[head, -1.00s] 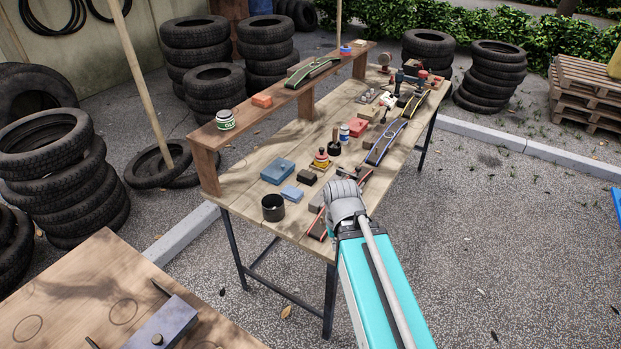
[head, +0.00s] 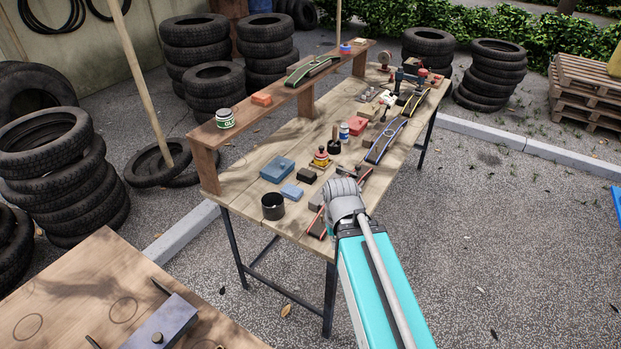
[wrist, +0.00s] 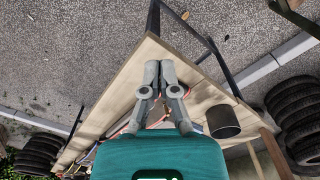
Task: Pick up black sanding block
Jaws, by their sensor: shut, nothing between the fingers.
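A small black block (head: 306,176), which looks like the sanding block, lies on the wooden workbench (head: 240,210) behind a light blue block (head: 291,192). My gripper shows in the wrist view (wrist: 159,70) with its two fingers together and empty, over the near end of the bench. In the head view my grey wrist (head: 343,196) is right of the black block and apart from it; the fingers are hidden there. I cannot make out the black block in the wrist view.
A black cup (head: 273,206) stands near the bench's left front corner; it also shows in the wrist view (wrist: 222,121). Bare wood lies around the cup.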

